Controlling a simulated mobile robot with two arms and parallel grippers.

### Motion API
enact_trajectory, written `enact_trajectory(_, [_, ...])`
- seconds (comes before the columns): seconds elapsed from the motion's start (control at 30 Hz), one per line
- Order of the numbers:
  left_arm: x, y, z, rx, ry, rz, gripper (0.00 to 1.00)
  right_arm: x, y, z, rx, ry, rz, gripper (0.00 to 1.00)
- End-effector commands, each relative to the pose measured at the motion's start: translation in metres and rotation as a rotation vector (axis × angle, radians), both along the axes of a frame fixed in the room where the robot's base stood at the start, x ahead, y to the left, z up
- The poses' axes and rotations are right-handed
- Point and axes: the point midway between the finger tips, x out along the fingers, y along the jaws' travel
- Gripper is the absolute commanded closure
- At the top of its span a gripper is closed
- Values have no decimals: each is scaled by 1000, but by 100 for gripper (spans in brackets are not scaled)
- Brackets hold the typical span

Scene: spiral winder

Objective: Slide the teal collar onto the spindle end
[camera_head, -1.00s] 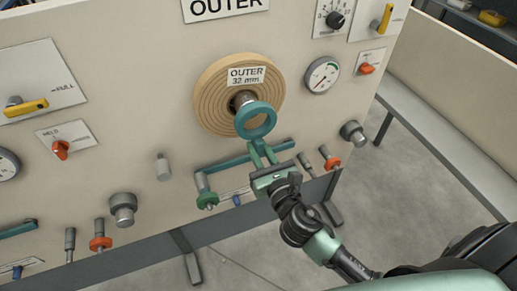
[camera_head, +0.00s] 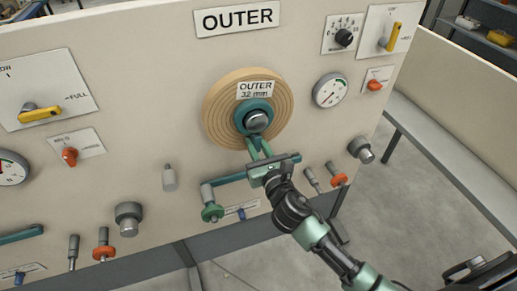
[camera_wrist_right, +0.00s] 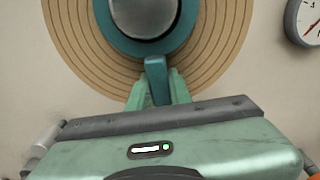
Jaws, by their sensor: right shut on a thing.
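The teal collar (camera_head: 241,118) is a ring with a handle tab below it. In the head view it sits around the grey spindle end (camera_head: 257,122), in front of the ringed tan disc (camera_head: 279,109) labelled OUTER 32 mm. My right gripper (camera_head: 258,149) is below the collar, shut on its tab. In the right wrist view the collar (camera_wrist_right: 183,38) encircles the round metal spindle face (camera_wrist_right: 145,14), and the tab (camera_wrist_right: 156,80) is between my fingers. How deep the collar sits on the spindle is hard to tell. My left gripper is not in view.
A gauge (camera_head: 330,90) is to the right of the disc. Grey knobs (camera_head: 128,218) and (camera_head: 361,150) are knobs protruding from the panel.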

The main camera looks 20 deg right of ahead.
Motion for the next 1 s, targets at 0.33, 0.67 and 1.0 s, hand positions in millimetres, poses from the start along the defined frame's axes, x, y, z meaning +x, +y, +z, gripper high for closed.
enact_trajectory(0.33, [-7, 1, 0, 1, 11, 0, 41, 4, 0, -2, 0, -2, 1, 100])
enact_trajectory(0.67, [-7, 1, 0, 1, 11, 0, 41, 4, 0, -2, 0, -2, 0, 55])
enact_trajectory(1.0, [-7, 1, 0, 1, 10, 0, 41, 3, 0, -3, 0, 1, 0, 34])
